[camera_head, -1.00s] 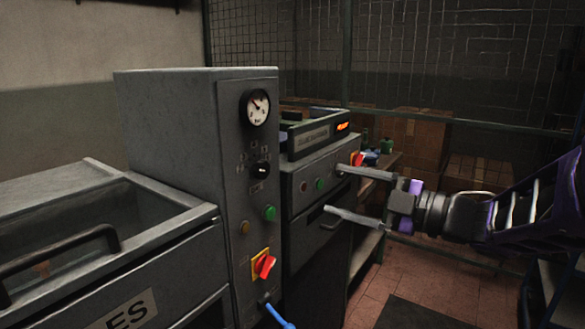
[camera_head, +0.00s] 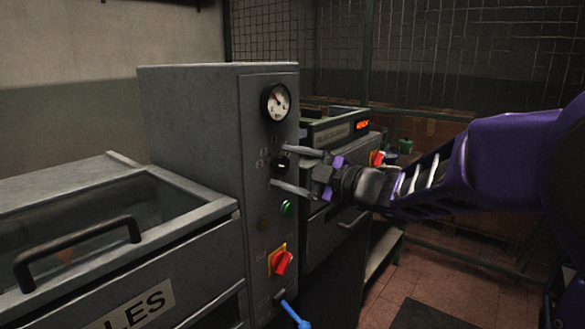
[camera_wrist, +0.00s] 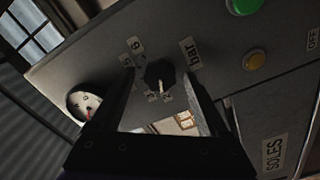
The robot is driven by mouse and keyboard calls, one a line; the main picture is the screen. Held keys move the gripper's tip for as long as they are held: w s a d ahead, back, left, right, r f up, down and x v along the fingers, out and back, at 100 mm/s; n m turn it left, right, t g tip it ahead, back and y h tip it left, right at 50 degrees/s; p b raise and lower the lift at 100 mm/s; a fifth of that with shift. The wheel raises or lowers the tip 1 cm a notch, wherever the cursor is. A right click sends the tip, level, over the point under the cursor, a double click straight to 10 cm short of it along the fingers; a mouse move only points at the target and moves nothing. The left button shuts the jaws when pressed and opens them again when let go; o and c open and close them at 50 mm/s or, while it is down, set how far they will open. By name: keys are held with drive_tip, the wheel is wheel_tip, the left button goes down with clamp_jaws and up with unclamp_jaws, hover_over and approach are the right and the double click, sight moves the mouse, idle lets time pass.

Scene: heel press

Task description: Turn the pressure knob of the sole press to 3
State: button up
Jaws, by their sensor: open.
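The pressure knob (camera_head: 281,163) is a small black dial on the grey front panel of the sole press (camera_head: 190,110), below the round white gauge (camera_head: 276,102). My gripper (camera_head: 274,165) is open at the panel, one finger above the knob and one below. In the wrist view the knob lies between the fingertips (camera_wrist: 160,82); contact cannot be told.
Below the knob are a green button (camera_head: 287,208), an amber button (camera_head: 263,223), a red switch (camera_head: 282,262) and a blue-handled lever (camera_head: 295,314). A second machine (camera_head: 335,135) with a lit orange display stands behind, right.

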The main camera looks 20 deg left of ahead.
drive_tip(key=shift+a, duration=0.2)
clamp_jaws()
idle(0.3)
drive_tip(key=shift+r+m+p, duration=0.15)
drive_tip(key=shift+m+p, duration=0.15)
drive_tip(key=shift+p, duration=0.05)
drive_tip(key=m+p, duration=0.2)
drive_tip(key=p, duration=0.1)
drive_tip(key=shift+r, duration=0.1)
drive_tip(key=m+p, duration=0.4)
drive_tip(key=shift+w, duration=0.1)
drive_tip(key=shift+f, duration=0.2)
